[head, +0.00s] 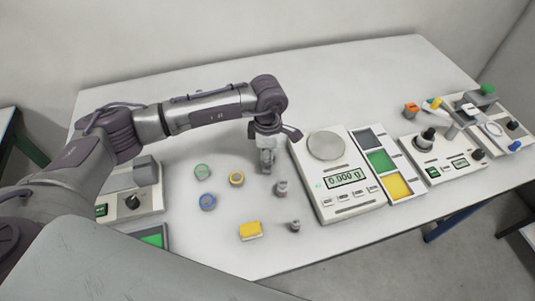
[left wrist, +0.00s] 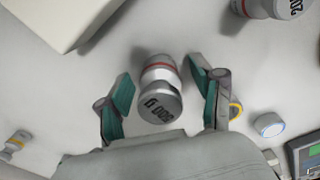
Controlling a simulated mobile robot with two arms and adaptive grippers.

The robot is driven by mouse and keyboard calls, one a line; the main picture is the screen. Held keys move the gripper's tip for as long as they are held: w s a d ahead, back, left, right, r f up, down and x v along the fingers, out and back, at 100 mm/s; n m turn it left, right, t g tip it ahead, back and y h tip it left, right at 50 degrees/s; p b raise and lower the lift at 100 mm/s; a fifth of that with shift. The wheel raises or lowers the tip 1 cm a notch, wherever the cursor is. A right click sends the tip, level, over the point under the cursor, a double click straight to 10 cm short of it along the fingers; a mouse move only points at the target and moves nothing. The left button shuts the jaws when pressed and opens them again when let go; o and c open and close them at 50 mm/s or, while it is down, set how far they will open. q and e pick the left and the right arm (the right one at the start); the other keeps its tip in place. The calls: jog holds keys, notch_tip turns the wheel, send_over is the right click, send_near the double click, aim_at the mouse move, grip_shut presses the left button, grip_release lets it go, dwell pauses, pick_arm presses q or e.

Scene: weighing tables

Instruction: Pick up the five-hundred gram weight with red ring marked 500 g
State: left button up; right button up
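The green-padded fingers stand apart on either side, with visible space around the weight. In the head view, my left gripper (head: 267,158) points down at the table, left of the balance, and largely hides what is between its fingers. My right gripper is not in view.
Another metal weight (head: 281,188) stands close to the gripper, with a smaller one (head: 295,226) nearer me. The balance (head: 346,208) reads 0.000 g.

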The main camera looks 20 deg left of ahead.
pick_arm(q)
grip_shut()
jog(key=shift+r, duration=0.1)
